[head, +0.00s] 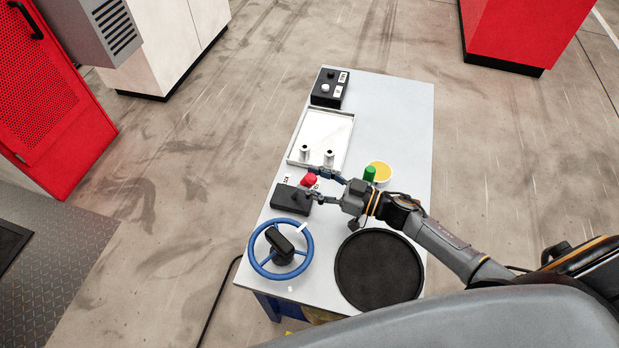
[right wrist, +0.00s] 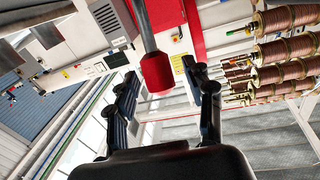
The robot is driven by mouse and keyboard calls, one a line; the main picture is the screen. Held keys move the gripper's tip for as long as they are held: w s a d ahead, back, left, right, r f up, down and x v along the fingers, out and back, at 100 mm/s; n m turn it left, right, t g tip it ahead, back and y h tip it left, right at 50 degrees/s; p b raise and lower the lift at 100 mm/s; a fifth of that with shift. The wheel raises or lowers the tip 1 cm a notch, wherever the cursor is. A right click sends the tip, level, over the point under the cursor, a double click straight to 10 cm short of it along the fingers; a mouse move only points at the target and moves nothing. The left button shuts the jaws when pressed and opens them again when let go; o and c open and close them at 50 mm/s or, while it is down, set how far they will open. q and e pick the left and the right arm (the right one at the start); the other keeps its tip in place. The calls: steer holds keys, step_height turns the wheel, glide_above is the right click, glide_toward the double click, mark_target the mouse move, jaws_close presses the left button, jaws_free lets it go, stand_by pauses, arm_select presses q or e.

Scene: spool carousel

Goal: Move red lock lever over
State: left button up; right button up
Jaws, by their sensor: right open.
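The red lock lever's knob (head: 310,180) stands above a dark lever box (head: 292,199) on the grey table in the head view. In the right wrist view the red knob (right wrist: 157,73) on its grey shaft shows large, between my fingers and toward their tips. My right gripper (head: 316,182) is open, with one finger on each side of the knob. It also shows in the right wrist view (right wrist: 160,78), with a gap visible on both sides of the knob. My left gripper is not in view.
A blue handwheel (head: 255,262) and a black round plate (head: 380,270) are at the near end. A white tray (head: 325,130) with two metal posts, a green cylinder (head: 369,173) by a yellow disc (head: 382,170), and a black button box (head: 328,88) lie farther away. The table's right far part is clear.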

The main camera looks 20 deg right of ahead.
steer(key=shift+w+a, duration=0.4)
jaws_close()
